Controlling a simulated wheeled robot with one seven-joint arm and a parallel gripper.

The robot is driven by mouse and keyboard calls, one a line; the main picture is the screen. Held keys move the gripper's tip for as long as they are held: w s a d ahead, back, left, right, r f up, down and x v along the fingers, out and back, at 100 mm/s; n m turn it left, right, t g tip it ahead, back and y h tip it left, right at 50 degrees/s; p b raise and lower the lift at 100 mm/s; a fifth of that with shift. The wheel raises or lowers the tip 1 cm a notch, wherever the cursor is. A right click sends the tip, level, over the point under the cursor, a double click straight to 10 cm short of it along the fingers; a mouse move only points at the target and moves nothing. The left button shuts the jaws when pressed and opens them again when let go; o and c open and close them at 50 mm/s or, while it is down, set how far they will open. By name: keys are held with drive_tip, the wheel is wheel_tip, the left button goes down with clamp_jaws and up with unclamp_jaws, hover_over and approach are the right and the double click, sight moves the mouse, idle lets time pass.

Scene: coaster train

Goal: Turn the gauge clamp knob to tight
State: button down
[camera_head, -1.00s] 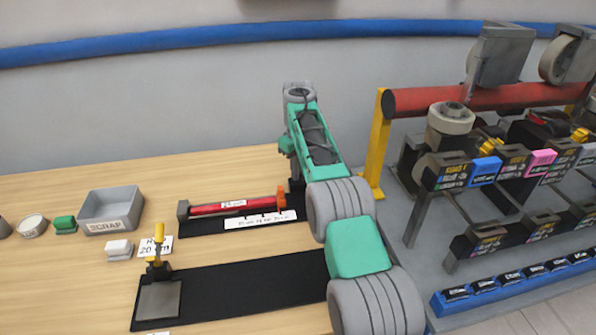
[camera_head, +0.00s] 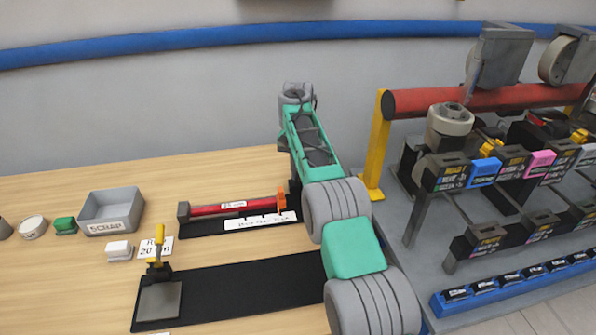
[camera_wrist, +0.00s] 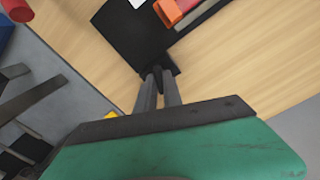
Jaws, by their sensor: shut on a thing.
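The gauge is a red bar (camera_head: 222,208) with an orange block (camera_head: 281,198) at its right end, on a black base in the head view. The orange block also shows at the top of the wrist view (camera_wrist: 168,12), with the black base (camera_wrist: 125,35) beside it. In the wrist view my gripper (camera_wrist: 159,83) is shut on a small dark piece, apparently the clamp knob (camera_wrist: 157,73), at the end of the black base. The knob's turn position cannot be read. In the head view my arm hides the fingertips and the knob.
A black mat with a grey plate (camera_head: 159,300) and yellow-handled clamp (camera_head: 159,240) lies in front. A grey scrap bin (camera_head: 112,211) is at left. A rack with a red bar (camera_head: 480,98) and yellow post (camera_head: 379,150) stands close on the right.

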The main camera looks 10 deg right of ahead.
drive_tip(key=m, duration=0.4)
drive_tip(key=shift+m, duration=0.3)
drive_tip(key=shift+m+p, duration=0.5)
drive_tip(key=shift+m, duration=1.3)
drive_tip(key=c, duration=1.5)
unclamp_jaws()
wheel_tip(320, 180, up, 8)
drive_tip(key=p, duration=0.6)
drive_tip(key=shift+f, duration=0.1)
